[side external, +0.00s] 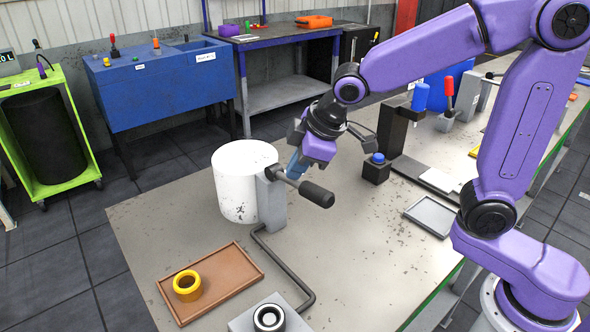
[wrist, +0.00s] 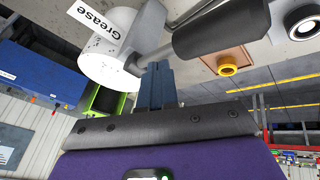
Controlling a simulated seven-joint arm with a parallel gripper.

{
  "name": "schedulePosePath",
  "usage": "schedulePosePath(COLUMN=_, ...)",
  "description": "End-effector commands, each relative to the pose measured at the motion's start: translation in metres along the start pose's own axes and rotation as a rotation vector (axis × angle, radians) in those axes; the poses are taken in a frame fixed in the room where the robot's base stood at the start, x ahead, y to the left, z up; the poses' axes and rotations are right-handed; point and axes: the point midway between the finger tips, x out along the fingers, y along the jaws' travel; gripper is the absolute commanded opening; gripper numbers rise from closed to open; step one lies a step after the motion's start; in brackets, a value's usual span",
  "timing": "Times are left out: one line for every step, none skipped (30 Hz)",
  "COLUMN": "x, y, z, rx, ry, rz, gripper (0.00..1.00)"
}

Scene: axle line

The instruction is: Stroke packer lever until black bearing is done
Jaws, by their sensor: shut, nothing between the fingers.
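The packer is a white drum (side external: 225,180) on a grey post (side external: 272,205), and it reads "Grease" in the wrist view (wrist: 100,62). Its lever is a rod with a black handle (side external: 316,194), sloping down to the right; the handle also shows large in the wrist view (wrist: 210,30). A black-and-white ring, seemingly the black bearing (side external: 269,318), sits on a grey block at the front edge; it also appears in the wrist view (wrist: 305,22). My gripper (side external: 294,170) is shut and empty, its blue fingers (wrist: 156,85) close beside the lever rod; contact is unclear.
A yellow ring (side external: 187,286) sits in a brown tray (side external: 238,268) at the front left. A dark pipe (side external: 290,275) runs from the post to the block. A blue-topped button box (side external: 376,170) and an empty grey tray (side external: 432,215) stand right. Bench between is clear.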

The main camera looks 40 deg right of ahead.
Motion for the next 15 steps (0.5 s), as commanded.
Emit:
schedulePosePath(x=0.0006, y=-0.0004, z=0.0005, rx=0.000, ry=-0.001, rz=0.000, gripper=0.00)
schedulePosePath(x=0.0008, y=-0.0005, z=0.0006, rx=0.000, ry=-0.001, rz=0.000, gripper=0.00)
schedulePosePath(x=0.0011, y=-0.0007, z=0.0008, rx=0.000, ry=-0.001, rz=0.000, gripper=0.00)
schedulePosePath(x=0.0013, y=-0.0009, z=0.0009, rx=0.000, ry=-0.001, rz=0.000, gripper=0.00)
schedulePosePath(x=0.0015, y=-0.0011, z=0.0011, rx=0.000, ry=-0.001, rz=0.000, gripper=0.00)
schedulePosePath(x=0.0018, y=-0.0013, z=0.0012, rx=0.000, ry=0.000, rz=0.000, gripper=0.00)
schedulePosePath(x=0.0021, y=-0.0014, z=0.0014, rx=0.000, ry=0.000, rz=0.000, gripper=0.00)
schedulePosePath(x=0.0023, y=-0.0016, z=0.0015, rx=0.000, ry=0.000, rz=0.000, gripper=0.00)
schedulePosePath(x=0.0026, y=-0.0018, z=0.0017, rx=0.000, ry=0.000, rz=0.000, gripper=0.00)
schedulePosePath(x=0.0028, y=-0.0020, z=0.0019, rx=0.000, ry=0.000, rz=0.000, gripper=0.00)
schedulePosePath(x=0.0031, y=-0.0022, z=0.0021, rx=0.000, ry=0.000, rz=0.000, gripper=0.00)
schedulePosePath(x=0.0034, y=-0.0024, z=0.0023, rx=0.000, ry=0.000, rz=0.000, gripper=0.00)
schedulePosePath(x=0.0036, y=-0.0026, z=0.0024, rx=0.000, ry=0.000, rz=0.000, gripper=0.00)
schedulePosePath(x=0.0038, y=-0.0027, z=0.0026, rx=0.000, ry=0.000, rz=0.000, gripper=0.00)
schedulePosePath(x=0.0041, y=-0.0030, z=0.0028, rx=0.000, ry=-0.001, rz=0.000, gripper=0.00)
